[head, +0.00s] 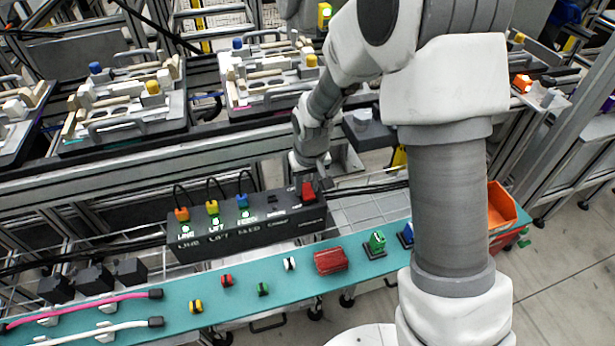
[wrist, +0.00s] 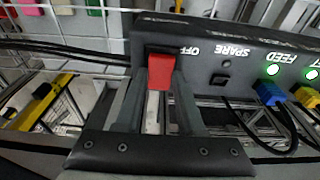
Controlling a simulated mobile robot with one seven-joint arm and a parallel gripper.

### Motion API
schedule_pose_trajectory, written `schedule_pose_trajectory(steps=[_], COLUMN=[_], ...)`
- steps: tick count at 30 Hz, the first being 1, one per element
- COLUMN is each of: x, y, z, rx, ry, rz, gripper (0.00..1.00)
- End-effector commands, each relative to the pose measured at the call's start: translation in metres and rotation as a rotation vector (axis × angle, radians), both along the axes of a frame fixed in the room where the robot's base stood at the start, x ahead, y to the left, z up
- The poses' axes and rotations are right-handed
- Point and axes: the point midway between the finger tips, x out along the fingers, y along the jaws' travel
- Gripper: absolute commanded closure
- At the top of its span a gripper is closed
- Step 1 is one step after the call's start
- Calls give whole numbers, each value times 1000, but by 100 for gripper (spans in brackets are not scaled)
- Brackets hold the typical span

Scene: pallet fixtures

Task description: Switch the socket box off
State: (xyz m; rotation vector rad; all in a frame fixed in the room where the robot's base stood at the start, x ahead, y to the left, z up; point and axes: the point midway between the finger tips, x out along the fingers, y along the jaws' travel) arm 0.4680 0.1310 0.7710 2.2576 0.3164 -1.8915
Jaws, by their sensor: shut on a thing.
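The socket box (head: 240,240) is a long black box behind the teal shelf in the head view. It carries an orange, a yellow and a blue plug, each with a green light lit below it. A red switch (head: 308,190) sits at its right end. In the wrist view the box (wrist: 215,60) appears upside down, with OFF lettering beside the red switch (wrist: 161,72) and a SPARE socket next to it. My gripper (wrist: 157,88) is shut on the red switch, one finger on each side. In the head view my gripper (head: 307,176) reaches down onto the switch from behind.
An orange bin (head: 502,206) stands at the right. Black cables run beside the box's right end. Fixture pallets stand behind.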

Motion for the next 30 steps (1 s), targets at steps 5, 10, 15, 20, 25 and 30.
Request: schedule_pose_trajectory(steps=[5, 10, 15, 20, 25, 30], x=[4, 5, 5, 5, 5, 5], y=[1, 1, 1, 1, 1, 1], z=[4, 2, 0, 0, 0, 0], rx=[-30, -46, -49, -50, -50, -50], ry=[105, 165, 176, 175, 175, 175], rz=[-1, -1, -1, -1, -1, 0], gripper=[100, 100, 100, 100, 41, 32])
